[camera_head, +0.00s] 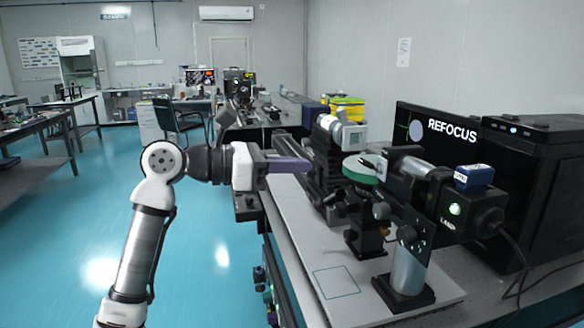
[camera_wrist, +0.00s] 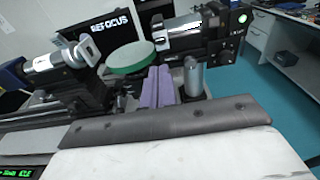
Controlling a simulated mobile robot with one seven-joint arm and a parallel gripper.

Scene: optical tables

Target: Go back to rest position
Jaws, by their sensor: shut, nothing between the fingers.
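My gripper (camera_head: 300,165) has purple fingers and is held out level to the right, at the left edge of the optical table (camera_head: 305,240). Its fingers are together with nothing between them. The purple fingers also show in the wrist view (camera_wrist: 160,76), pointing toward the optics. In the head view the fingertips are close to the dark rail assembly, left of the green disc (camera_head: 361,170); contact cannot be told. The green disc also shows in the wrist view (camera_wrist: 130,57), left of the fingers.
A metal post mount (camera_head: 408,268) stands on the table's right part. A black screen reading REFOCUS (camera_head: 450,140) and a black box (camera_head: 535,180) stand behind. A chair (camera_head: 182,118) stands at the back left. Open blue floor (camera_head: 70,230) lies left of the table.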

